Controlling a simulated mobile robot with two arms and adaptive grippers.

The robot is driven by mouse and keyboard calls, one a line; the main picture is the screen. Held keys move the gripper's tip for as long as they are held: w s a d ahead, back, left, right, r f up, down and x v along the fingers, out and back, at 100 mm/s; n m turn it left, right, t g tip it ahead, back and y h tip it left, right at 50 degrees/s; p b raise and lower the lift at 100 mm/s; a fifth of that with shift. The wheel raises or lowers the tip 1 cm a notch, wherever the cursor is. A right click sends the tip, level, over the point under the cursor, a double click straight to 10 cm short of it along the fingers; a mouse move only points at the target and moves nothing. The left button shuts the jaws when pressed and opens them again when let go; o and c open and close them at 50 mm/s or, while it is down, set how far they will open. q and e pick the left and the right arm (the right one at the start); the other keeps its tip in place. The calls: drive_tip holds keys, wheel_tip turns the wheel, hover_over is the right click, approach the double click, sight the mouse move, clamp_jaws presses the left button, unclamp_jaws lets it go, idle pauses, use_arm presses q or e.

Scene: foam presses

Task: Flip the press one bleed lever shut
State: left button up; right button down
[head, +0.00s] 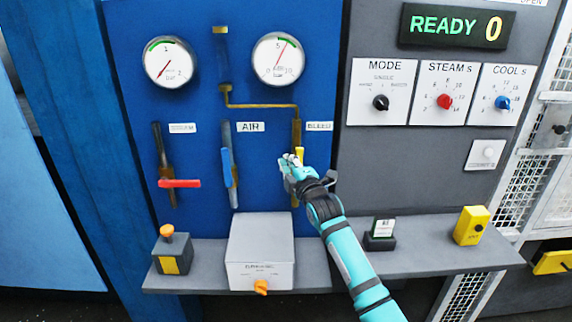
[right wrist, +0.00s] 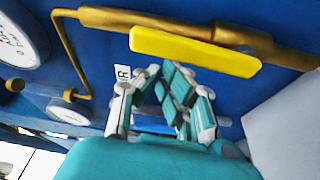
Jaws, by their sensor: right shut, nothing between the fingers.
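The yellow bleed lever (head: 299,154) sits on the brass vertical pipe under the BLEED label (head: 319,126). In the head view it stands upright, partly hidden by my right gripper. In the right wrist view the lever (right wrist: 195,52) is a long yellow bar lying roughly along the brass pipe (right wrist: 115,20). My right gripper (head: 289,162) is shut and empty, just in front of the lever's lower part. In the right wrist view its fingers (right wrist: 168,78) are just below the bar; I cannot tell if they touch it. My left gripper is not in view.
To the left are the blue AIR lever (head: 228,168), pointing down, and the red lever (head: 180,184), lying sideways. Two gauges (head: 170,62) are above. A shelf (head: 413,262) below holds a grey box (head: 262,240) and button boxes. A knob panel (head: 444,96) stands right.

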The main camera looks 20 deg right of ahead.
drive_tip(key=s+d+f+m+t+h+b, duration=0.1)
drive_tip(key=d+f+m+h+b, duration=0.1)
drive_tip(key=m, duration=0.8)
drive_tip(key=s+d+f+m+t+h+b, duration=0.1)
drive_tip(key=d+f+m+h+b, duration=0.2)
drive_tip(key=m, duration=0.8)
drive_tip(key=shift+s+d+f+h+b, duration=0.3)
drive_tip(key=shift+d+h+b, duration=0.9)
drive_tip(key=shift+d+b, duration=1.2)
drive_tip(key=shift+s+d, duration=0.1)
wheel_tip(320, 180, up, 5)
drive_tip(key=p, duration=0.4)
drive_tip(key=f+p+v, duration=0.1)
drive_tip(key=p+v, duration=0.2)
drive_tip(key=v, duration=0.7)
drive_tip(key=shift+d+f, duration=0.1)
drive_tip(key=shift+d, duration=0.05)
